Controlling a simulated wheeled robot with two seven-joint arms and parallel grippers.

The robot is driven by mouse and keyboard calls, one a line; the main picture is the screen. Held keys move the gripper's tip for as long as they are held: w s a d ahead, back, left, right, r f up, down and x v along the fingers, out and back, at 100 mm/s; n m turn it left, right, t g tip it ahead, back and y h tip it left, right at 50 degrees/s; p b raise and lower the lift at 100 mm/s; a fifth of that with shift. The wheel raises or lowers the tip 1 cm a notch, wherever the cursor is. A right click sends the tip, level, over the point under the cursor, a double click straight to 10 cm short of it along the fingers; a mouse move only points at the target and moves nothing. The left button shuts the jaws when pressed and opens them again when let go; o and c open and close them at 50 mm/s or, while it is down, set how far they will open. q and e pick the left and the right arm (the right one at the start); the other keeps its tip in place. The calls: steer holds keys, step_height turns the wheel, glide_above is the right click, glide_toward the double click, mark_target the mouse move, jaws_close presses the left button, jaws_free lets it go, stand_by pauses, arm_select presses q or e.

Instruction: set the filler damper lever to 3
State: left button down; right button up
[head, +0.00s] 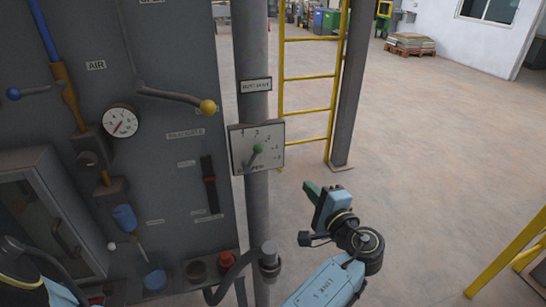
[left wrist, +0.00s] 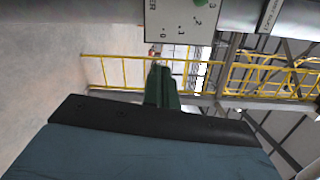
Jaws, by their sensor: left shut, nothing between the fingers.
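The damper plate (head: 270,160) is a pale square panel with a numbered scale, fixed to a grey post. Its lever has a green knob (head: 258,149) and leans up and right; I cannot tell exactly which number it points to. In the left wrist view the plate (left wrist: 168,22) shows at the top, with the green knob (left wrist: 201,3) cut by the frame edge. My left gripper (head: 311,188) is shut and empty, right of and below the plate, apart from it. Its green fingers (left wrist: 161,88) also show in the left wrist view. My right gripper is not in view.
A grey cabinet left of the post carries a yellow-knobbed lever (head: 207,107), a round gauge (head: 120,121) and a blue-knobbed lever (head: 13,94). A yellow ladder (head: 308,78) and a dark column (head: 350,85) stand behind. A yellow rail (head: 510,250) is at lower right. Open floor lies right.

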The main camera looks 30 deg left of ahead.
mark_target(252, 157)
arm_select(q)
steer(key=shift+n+y, duration=0.6)
steer(key=shift+y, duration=0.1)
steer(key=a+r+p, duration=0.1)
steer(key=a, duration=0.2)
steer(key=w+a+r+p, duration=0.1)
steer(key=a+r+p, duration=0.1)
steer(key=a, duration=0.2)
steer(key=w+a+r+p, duration=0.1)
steer(key=a+r, duration=0.1)
steer(key=a, duration=0.2)
steer(key=shift+w+r, duration=0.1)
steer(key=shift+r, duration=0.05)
steer(key=shift+s+a+p, duration=0.35)
steer(key=shift+s+p, duration=0.05)
steer(key=shift+p, duration=0.05)
